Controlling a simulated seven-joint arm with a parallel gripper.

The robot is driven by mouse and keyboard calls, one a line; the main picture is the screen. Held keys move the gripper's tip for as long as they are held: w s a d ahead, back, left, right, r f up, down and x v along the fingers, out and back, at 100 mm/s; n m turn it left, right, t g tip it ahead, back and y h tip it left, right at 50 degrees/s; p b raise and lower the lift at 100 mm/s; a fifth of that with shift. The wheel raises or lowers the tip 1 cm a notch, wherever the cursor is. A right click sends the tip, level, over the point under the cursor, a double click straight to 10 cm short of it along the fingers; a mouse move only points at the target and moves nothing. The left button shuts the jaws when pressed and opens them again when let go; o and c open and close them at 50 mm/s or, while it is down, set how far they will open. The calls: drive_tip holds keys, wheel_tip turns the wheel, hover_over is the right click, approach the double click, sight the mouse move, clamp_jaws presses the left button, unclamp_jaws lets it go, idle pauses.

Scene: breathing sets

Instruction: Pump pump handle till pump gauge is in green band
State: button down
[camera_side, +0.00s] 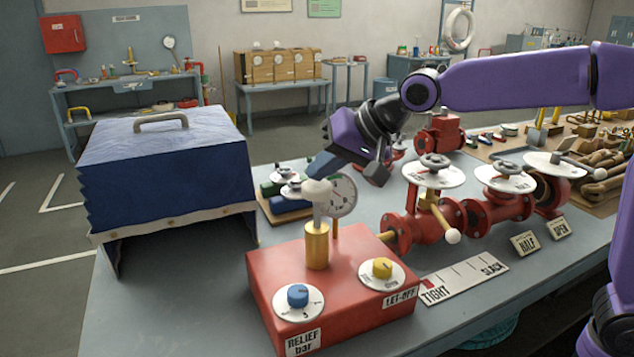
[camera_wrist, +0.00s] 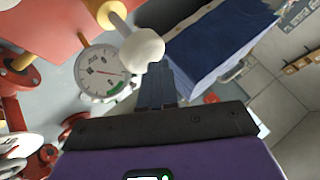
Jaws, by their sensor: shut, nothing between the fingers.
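The pump is a red box (camera_side: 335,290) with a yellow cylinder (camera_side: 317,246) on top. Its pump handle is a grey rod with a pale rounded knob (camera_side: 318,189), standing up out of the cylinder; the knob also shows large in the wrist view (camera_wrist: 141,54). The round white pump gauge (camera_side: 342,196) stands just behind the handle. In the wrist view, the gauge face (camera_wrist: 107,72) has a red needle pointing right and a green band low on its right side; the needle looks short of the band. My gripper (camera_side: 314,172) is shut and empty, its tips close to the knob; I cannot tell whether they touch.
A blue RELIEF knob (camera_side: 298,295) and a yellow LET-OFF knob (camera_side: 382,268) sit on the box. A blue-covered case (camera_side: 165,165) stands left. Red valves (camera_side: 430,225) and a TIGHT/SLACK scale (camera_side: 465,280) lie right. Small coloured parts (camera_side: 285,185) sit behind the gauge.

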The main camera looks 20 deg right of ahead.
sight(326, 185)
drive_tip(key=shift+f, duration=2)
idle(1.5)
idle(0.3)
drive_tip(key=shift+r, duration=2.65)
drive_tip(key=shift+r, duration=0.1)
drive_tip(key=shift+r, duration=2.4)
drive_tip(key=s+d+f+n+g+h, duration=0.1)
drive_tip(key=s+d+f+n+g, duration=0.1)
drive_tip(key=s+d+f+n, duration=0.2)
drive_tip(key=s+d+f+n+g+h, duration=0.2)
drive_tip(key=s+d+f+n, duration=0.3)
drive_tip(key=s+d+f, duration=0.6)
drive_tip(key=s+d+f+n+g+h, duration=0.2)
drive_tip(key=s+d+f+n, duration=0.3)
drive_tip(key=s, duration=1.4)
drive_tip(key=d+f+g, duration=0.1)
drive_tip(key=d+f, duration=0.1)
drive_tip(key=d, duration=0.2)
drive_tip(key=shift+s+f, duration=0.25)
drive_tip(key=shift+f, duration=0.05)
